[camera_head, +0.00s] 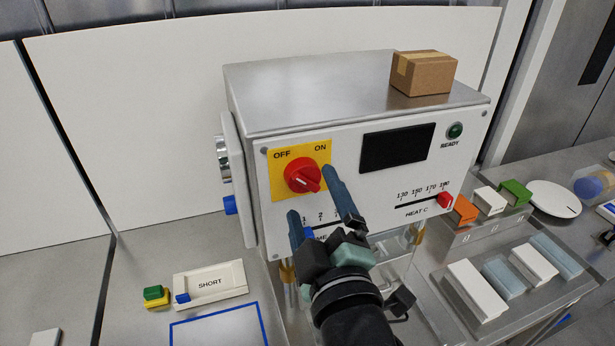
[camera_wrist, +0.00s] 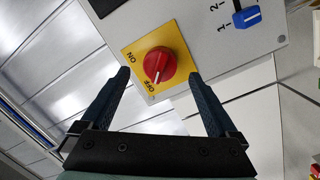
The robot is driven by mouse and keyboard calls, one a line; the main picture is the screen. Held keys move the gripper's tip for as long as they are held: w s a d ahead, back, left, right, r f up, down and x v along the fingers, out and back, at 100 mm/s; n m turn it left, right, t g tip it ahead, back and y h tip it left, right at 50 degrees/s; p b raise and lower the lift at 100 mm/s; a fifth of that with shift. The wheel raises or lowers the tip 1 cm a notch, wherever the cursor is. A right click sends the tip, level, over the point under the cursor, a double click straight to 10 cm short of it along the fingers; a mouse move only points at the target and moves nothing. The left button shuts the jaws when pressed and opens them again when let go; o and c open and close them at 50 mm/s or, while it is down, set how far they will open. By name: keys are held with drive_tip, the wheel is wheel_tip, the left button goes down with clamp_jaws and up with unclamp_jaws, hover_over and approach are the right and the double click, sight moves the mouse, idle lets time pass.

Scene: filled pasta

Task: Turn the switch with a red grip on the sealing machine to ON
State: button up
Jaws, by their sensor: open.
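The sealing machine (camera_head: 250,105) is a grey metal box with a white front panel. Its rotary switch has a round red grip (camera_head: 303,176) on a yellow plate (camera_head: 283,157) marked OFF at upper left and ON at upper right. The red grip also shows in the wrist view (camera_wrist: 162,66), with its white mark turned toward OFF. My gripper (camera_head: 310,191) is open in front of the switch, with one dark blue finger lower left of the grip and one at its right. In the wrist view my gripper (camera_wrist: 160,74) has its fingertips either side of the grip, holding nothing.
A brown box (camera_head: 424,73) sits on the machine. The panel also has a dark display (camera_head: 397,148), a green READY lamp (camera_head: 455,131) and a red HEAT slider (camera_head: 445,200). A blue slider (camera_wrist: 247,17) is close to the switch. A SHORT tray (camera_head: 210,284) lies at left.

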sight(307, 185)
drive_tip(key=shift+w+a+p, duration=0.2)
drive_tip(key=shift+w+p, duration=0.1)
drive_tip(key=shift+w, duration=0.6)
drive_tip(key=shift+w+a+p, duration=0.15)
drive_tip(key=shift+w+p, duration=0.1)
drive_tip(key=shift+w, duration=0.65)
drive_tip(key=shift+c, duration=0.2)
drive_tip(key=c, duration=1.3)
drive_tip(key=shift+c, duration=0.2)
